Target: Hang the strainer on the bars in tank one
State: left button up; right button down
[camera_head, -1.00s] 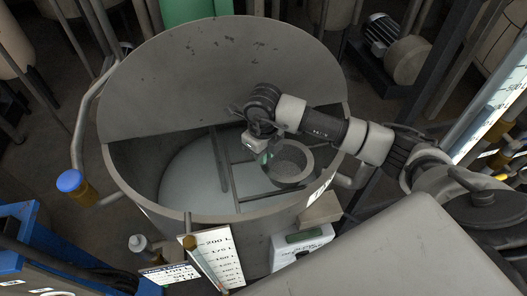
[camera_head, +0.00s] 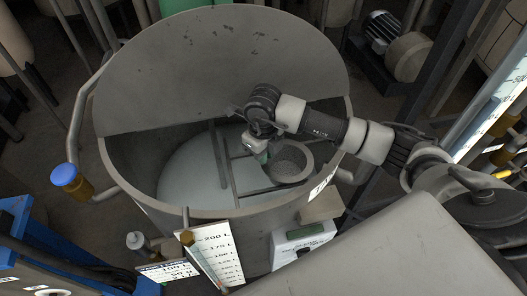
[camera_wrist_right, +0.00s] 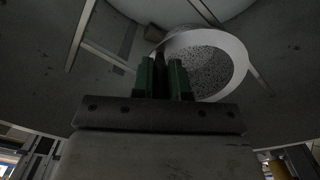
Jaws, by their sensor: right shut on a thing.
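The strainer (camera_head: 290,164) is a round grey bowl with a wide rim and a perforated bottom, inside the tank (camera_head: 128,150) at its right side. It also shows in the right wrist view (camera_wrist_right: 205,70). My right gripper (camera_head: 262,157) is shut on the strainer at its left side; its green fingers (camera_wrist_right: 165,78) show in the right wrist view. The bars (camera_head: 222,165) cross the tank opening beside and below the strainer. I cannot tell whether the strainer touches them. My left gripper is out of view.
The tank's lid (camera_head: 220,65) stands raised behind the opening. Pale liquid (camera_head: 185,175) lies below the bars. A white level scale (camera_head: 215,255) and a small grey-white box with a display (camera_head: 303,240) are at the tank's front. A blue-capped pipe (camera_head: 65,175) stands at left.

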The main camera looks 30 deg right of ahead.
jog(key=shift+f+b, duration=0.65)
jog(key=shift+f, duration=0.2)
jog(key=c, duration=1)
grip_release()
jog(key=shift+c, duration=0.2)
jog(key=shift+r, duration=0.1)
notch_tip(320, 180, up, 11)
jog(key=shift+f+b, duration=0.15)
jog(key=shift+b, duration=0.55)
